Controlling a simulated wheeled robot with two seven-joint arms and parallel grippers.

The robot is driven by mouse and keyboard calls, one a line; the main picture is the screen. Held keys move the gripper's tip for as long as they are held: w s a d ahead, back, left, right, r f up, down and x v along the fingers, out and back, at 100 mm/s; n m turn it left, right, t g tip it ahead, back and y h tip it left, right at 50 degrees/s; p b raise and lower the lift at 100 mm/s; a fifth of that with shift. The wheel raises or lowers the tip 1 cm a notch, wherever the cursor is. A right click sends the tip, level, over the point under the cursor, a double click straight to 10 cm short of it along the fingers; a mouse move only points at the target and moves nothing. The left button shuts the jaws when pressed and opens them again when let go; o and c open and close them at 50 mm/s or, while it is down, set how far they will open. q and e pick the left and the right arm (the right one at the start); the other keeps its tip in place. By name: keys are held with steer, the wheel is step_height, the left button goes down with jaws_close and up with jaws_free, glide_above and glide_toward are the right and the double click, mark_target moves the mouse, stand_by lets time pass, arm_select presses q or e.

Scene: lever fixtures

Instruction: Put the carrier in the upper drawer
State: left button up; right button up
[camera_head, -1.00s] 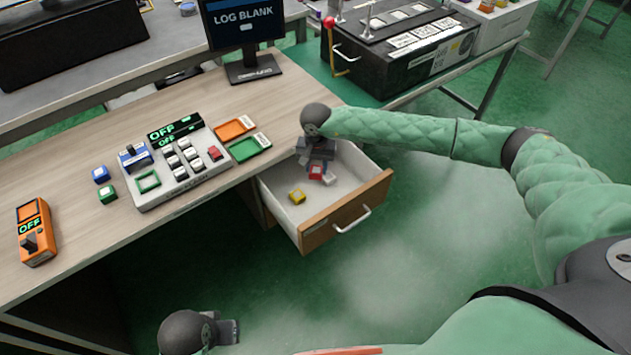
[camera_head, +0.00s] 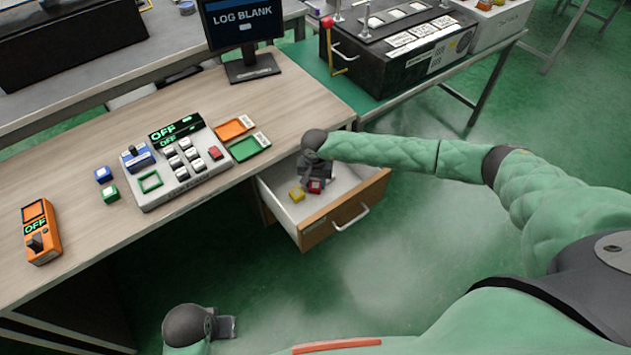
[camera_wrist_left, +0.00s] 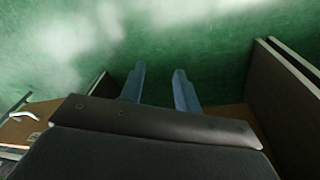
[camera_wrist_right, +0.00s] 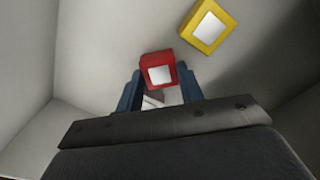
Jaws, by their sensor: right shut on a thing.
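The upper drawer (camera_head: 345,212) is pulled out under the desk's right end. My right gripper (camera_head: 317,178) reaches down into it, shut on a red carrier (camera_head: 316,187), a small block with a white face. In the right wrist view the red carrier (camera_wrist_right: 157,70) sits at the fingertips. A yellow block (camera_head: 297,195) with a white face lies on the drawer floor beside it, also in the right wrist view (camera_wrist_right: 207,26). A pale piece (camera_wrist_right: 152,101) shows partly between the fingers. My left gripper (camera_wrist_left: 160,85) is open and empty, over the green floor.
A black machine (camera_head: 400,45) stands behind the drawer.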

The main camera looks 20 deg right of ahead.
mark_target(315, 185)
steer(key=shift+f, duration=0.15)
steer(key=o, duration=0.8)
arm_select(q)
steer(key=shift+s+d+r, duration=0.1)
steer(key=shift+r, duration=0.25)
arm_select(e)
steer(key=shift+r, duration=0.2)
steer(key=shift+r, duration=0.55)
steer(key=shift+r+b, duration=0.45)
steer(key=shift+r, duration=0.7)
arm_select(q)
steer(key=d, duration=0.1)
steer(key=d+b, duration=0.1)
steer(key=f+t+b, duration=0.1)
steer(key=shift+w+d+h, duration=0.3)
steer(key=shift+d+h, duration=0.1)
arm_select(e)
step_height(315, 185, up, 8)
steer(key=shift+r, duration=0.25)
